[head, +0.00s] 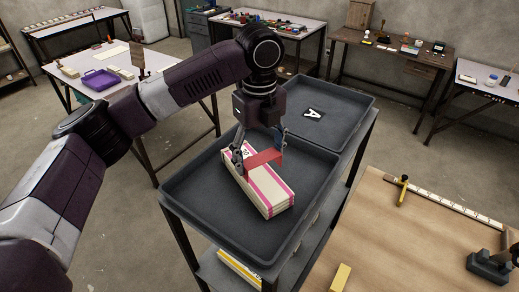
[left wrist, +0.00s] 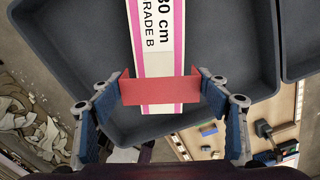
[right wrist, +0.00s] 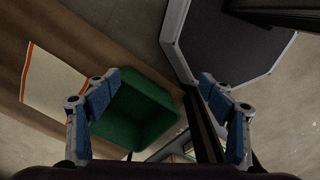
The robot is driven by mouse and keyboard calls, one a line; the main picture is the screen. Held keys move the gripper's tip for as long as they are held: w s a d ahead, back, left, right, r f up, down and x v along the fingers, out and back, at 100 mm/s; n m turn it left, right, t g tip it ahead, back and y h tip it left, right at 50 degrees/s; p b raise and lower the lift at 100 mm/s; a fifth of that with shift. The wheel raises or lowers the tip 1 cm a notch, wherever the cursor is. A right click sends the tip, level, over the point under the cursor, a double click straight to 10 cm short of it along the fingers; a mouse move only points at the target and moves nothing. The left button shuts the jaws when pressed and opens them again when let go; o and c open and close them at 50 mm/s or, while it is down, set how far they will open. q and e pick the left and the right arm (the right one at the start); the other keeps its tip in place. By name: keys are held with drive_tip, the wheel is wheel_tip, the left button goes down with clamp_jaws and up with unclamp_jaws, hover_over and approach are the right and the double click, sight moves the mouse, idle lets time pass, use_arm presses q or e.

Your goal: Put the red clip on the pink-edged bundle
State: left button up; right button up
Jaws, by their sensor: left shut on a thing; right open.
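The pink-edged bundle (head: 274,194) is a pale stack with pink stripes, lying in the near tray of the cart. In the left wrist view the bundle (left wrist: 158,45) shows a printed label reading "30 cm GRADE B". My left gripper (head: 260,152) is over the bundle and shut on the red clip (head: 266,158). In the left wrist view the clip (left wrist: 160,90) spans the bundle's width, with a finger at each end. I cannot tell whether the clip touches the bundle. My right gripper (right wrist: 160,82) is open and empty; it is outside the head view.
The dark cart tray (head: 190,200) has raised walls; beside it is a second tray (head: 345,105) with an "A" card. A wooden table (head: 410,245) with a ruler stands at the right. A green bin (right wrist: 135,110) shows below my right gripper.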

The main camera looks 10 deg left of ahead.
sight(259, 175)
use_arm(q)
drive_tip(key=shift+f, duration=0.6)
drive_tip(key=shift+s+f, duration=0.1)
drive_tip(key=shift+f, duration=2)
use_arm(e)
drive_tip(key=shift+w+a+f, duration=0.1)
drive_tip(key=shift+w, duration=0.45)
use_arm(q)
drive_tip(key=shift+f, duration=0.1)
use_arm(e)
drive_tip(key=shift+w, duration=0.3)
use_arm(q)
drive_tip(key=o, duration=0.8)
